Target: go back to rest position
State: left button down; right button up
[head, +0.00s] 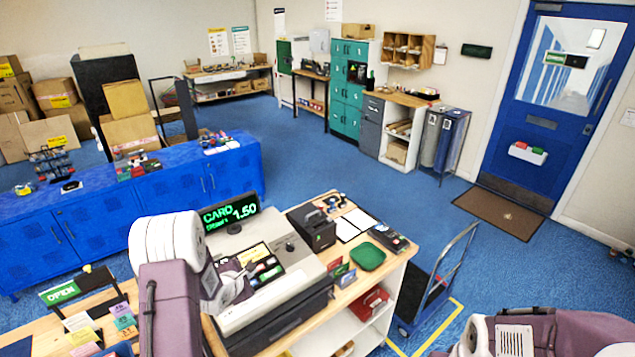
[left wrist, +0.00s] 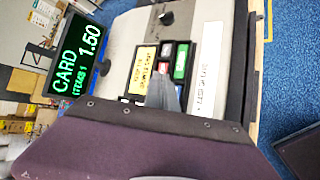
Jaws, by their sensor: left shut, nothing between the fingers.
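My left arm comes in at the lower left of the head view. Its gripper (head: 246,270) is over the keypad of the cash register (head: 275,303), partly hidden by the arm. In the left wrist view the grey fingers (left wrist: 163,92) are shut together with nothing between them, in front of the coloured keys (left wrist: 180,62). I cannot tell whether the fingertips touch a key. The register display (head: 231,212) reads CARD and 1.50 in green. Part of my right arm shows at the lower right corner of the head view; its gripper is out of view.
The wooden counter (head: 322,262) also holds a black card terminal (head: 393,238), a green tray (head: 368,256) and a black printer (head: 312,228). A hand cart (head: 437,285) stands to its right. Blue cabinets (head: 120,205) lie behind. Open blue floor (head: 400,205) stretches towards the door.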

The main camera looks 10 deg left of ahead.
pick_arm(q)
jog(key=shift+m+t+h, duration=0.5)
jog(key=shift+m+t, duration=0.2)
jog(key=shift+m, duration=0.2)
jog(key=w+d+b, duration=0.1)
jog(key=b, duration=0.1)
jog(key=w+d+b, duration=0.1)
jog(key=d+b, duration=0.1)
jog(key=w+d+b, duration=0.1)
jog(key=d+b, duration=0.1)
jog(key=shift+w+d+f, duration=0.1)
jog(key=shift+d, duration=0.05)
jog(key=s+d+f+m+g+b, duration=0.25)
jog(key=s+d+m+b, duration=0.35)
jog(key=d+b, duration=0.35)
jog(key=s+f+m+g, duration=0.4)
jog(key=s+m, duration=0.4)
jog(key=s, duration=0.3)
jog(key=s+f+m+g+b, duration=0.1)
jog(key=s+f+m+g, duration=0.3)
jog(key=s+m, duration=0.5)
jog(key=shift+s+d+f, duration=0.35)
jog(key=shift+s+f, duration=0.45)
jog(key=shift+s, duration=0.15)
